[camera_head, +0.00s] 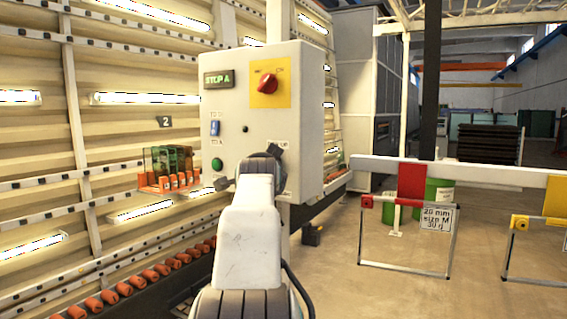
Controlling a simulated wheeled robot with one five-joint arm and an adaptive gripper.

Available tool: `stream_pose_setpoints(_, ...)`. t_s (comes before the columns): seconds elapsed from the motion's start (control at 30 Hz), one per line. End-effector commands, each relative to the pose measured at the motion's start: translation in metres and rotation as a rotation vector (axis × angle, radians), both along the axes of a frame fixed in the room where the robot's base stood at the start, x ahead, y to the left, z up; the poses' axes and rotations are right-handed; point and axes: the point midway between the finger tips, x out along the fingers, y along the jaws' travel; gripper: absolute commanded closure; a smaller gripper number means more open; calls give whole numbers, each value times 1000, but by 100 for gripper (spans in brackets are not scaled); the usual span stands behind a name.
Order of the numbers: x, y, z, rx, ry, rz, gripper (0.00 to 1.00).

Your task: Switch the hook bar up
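A light grey control box (308,115) stands upright in the middle of the view. Its lower right face has a label ending in "UP" (284,143); any switch under it is hidden by my arm. The white hook bar (480,176) runs level across the right side, with a red hook (411,184) and a yellow hook (556,196). My white arm reaches up from the bottom to the box's lower front. My gripper (250,167) is mostly hidden behind the arm's end; dark parts show on either side. I cannot tell whether it touches the box.
The box carries a red knob on a yellow plate (270,75), a blue switch (215,128), a green button (217,164) and a small display (218,79). Glass pieces in an orange-padded holder (168,168) are at left. Metal frames (405,270) hang at right above open floor.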

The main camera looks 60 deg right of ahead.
Motion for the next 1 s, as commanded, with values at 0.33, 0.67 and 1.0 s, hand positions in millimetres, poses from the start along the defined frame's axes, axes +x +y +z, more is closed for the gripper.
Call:
stream_pose_setpoints(0.33, 3, 1, 1, 1, 0, 4, 100)
stream_pose_setpoints(0.67, 2, 0, 1, 1, 0, 4, 100)
stream_pose_setpoints(1.0, 2, 0, 1, 1, 0, 4, 100)
